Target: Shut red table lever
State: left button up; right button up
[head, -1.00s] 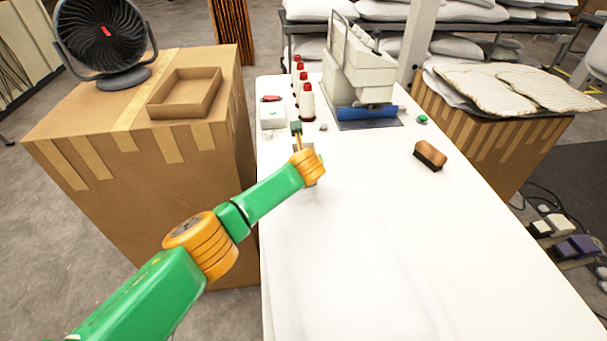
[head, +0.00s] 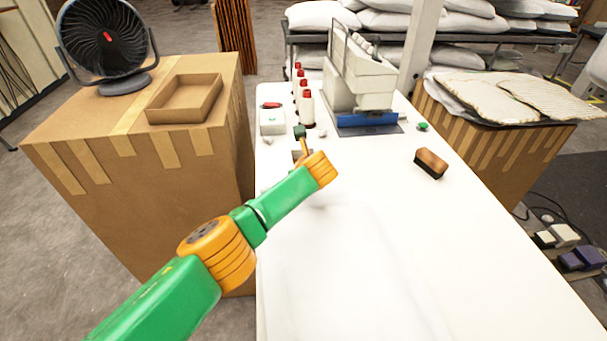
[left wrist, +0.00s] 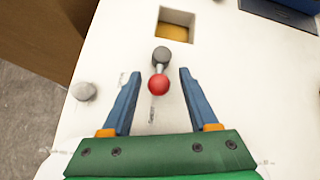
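In the left wrist view, a lever with a round red knob (left wrist: 159,85) stands on the white table (left wrist: 125,52), with a dark grey piece (left wrist: 161,56) just beyond the knob. My left gripper (left wrist: 157,72) has its two blue fingers spread wide, one on each side of the knob, with clear gaps and no contact visible. In the head view, my left arm reaches over the left edge of the white table (head: 400,250). Its fingers and the red knob cannot be made out there. My right gripper is in neither view.
A square opening (left wrist: 175,24) lies beyond the lever, and a grey knob (left wrist: 83,91) stands to its left. Red-capped bottles (head: 307,108) and a sewing machine (head: 360,80) stand at the far end. A brush (head: 431,163) lies right. The near table is clear.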

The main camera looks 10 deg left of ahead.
pick_arm(q)
jog(key=shift+s+d+r+p, duration=0.1)
jog(key=shift+s+r+p, duration=0.15)
jog(key=shift+r+p, duration=0.2)
jog(key=p+v, duration=0.1)
jog(key=v, duration=0.5)
jog(key=shift+s+f, duration=0.15)
